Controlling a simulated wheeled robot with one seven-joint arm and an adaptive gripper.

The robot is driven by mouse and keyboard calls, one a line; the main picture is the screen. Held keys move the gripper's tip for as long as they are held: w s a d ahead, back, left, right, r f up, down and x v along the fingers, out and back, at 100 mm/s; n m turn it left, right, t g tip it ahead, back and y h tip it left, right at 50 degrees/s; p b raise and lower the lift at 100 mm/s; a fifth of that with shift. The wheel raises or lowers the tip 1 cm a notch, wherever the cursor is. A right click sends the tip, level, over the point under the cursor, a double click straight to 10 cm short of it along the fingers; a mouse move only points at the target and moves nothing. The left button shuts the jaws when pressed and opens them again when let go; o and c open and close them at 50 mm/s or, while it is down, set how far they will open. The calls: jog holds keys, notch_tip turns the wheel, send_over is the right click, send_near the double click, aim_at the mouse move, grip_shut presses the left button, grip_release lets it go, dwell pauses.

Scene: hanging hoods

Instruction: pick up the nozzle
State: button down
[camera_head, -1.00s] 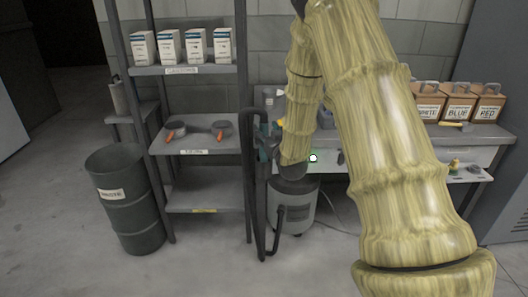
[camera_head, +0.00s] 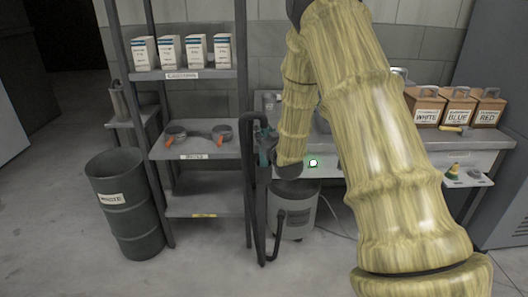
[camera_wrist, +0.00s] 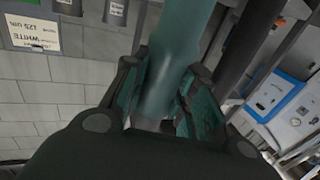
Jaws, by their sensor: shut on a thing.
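The nozzle (camera_wrist: 168,72) is a smooth teal tube. In the wrist view it runs down from the top edge into my gripper (camera_wrist: 168,110). My gripper's two dark fingers with teal pads are shut on it, one on each side. In the head view my gripper (camera_head: 266,150) is small and partly hidden beside the shelf's right post, so the nozzle is hard to tell apart there. A black hose (camera_head: 256,215) hangs next to it and loops to the grey vacuum canister (camera_head: 294,212) on the floor.
A metal shelf (camera_head: 204,80) with white boxes and orange-handled tools stands left of my gripper. A dark waste barrel (camera_head: 128,215) stands further left. A workbench (camera_head: 485,133) with labelled cases is behind my arm at right. The front floor is clear.

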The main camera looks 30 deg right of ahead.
notch_tip(320, 180, up, 28)
jog(key=p, duration=0.7)
dwell(1.5)
